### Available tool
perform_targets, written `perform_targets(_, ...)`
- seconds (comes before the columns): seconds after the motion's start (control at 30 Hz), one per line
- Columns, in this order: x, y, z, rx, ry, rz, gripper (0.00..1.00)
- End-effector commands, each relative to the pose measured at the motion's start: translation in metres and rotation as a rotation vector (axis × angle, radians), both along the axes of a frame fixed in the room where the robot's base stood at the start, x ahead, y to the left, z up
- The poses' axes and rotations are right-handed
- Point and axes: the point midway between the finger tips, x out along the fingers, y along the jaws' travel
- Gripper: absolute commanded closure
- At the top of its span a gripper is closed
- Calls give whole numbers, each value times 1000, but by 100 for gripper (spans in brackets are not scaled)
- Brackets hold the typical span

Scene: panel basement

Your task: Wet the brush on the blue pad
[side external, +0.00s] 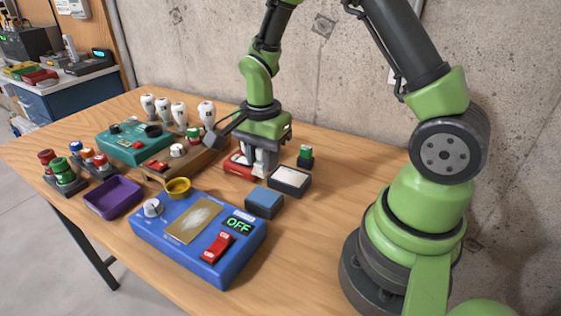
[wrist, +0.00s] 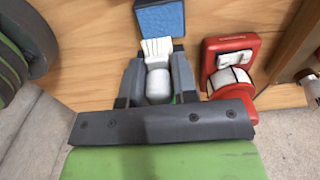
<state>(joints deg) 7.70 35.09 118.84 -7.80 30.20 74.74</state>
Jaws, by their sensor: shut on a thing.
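My gripper (side external: 262,168) is low over the table, just behind the small blue pad (side external: 264,203) in the side view. In the wrist view my gripper (wrist: 158,66) is shut on a white brush (wrist: 158,84), which sits between the two grey fingers. Its pale bristles (wrist: 157,47) point toward the blue pad (wrist: 160,18) at the top of the picture. The bristle ends appear close to the pad's near edge; I cannot tell their height above it. In the side view the fingers mostly hide the brush.
A red device (wrist: 233,68) stands close beside my gripper. A black-framed white pad (side external: 289,180) and a green-topped block (side external: 305,156) are on the other side. A blue box marked OFF (side external: 198,236) and a purple tray (side external: 113,197) lie nearer the front. The right tabletop is clear.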

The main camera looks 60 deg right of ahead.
Motion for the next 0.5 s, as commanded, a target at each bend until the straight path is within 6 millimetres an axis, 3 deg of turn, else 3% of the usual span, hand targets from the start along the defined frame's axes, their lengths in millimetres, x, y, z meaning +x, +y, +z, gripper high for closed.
perform_targets(0.5,2,1,-47,2,4,0,92)
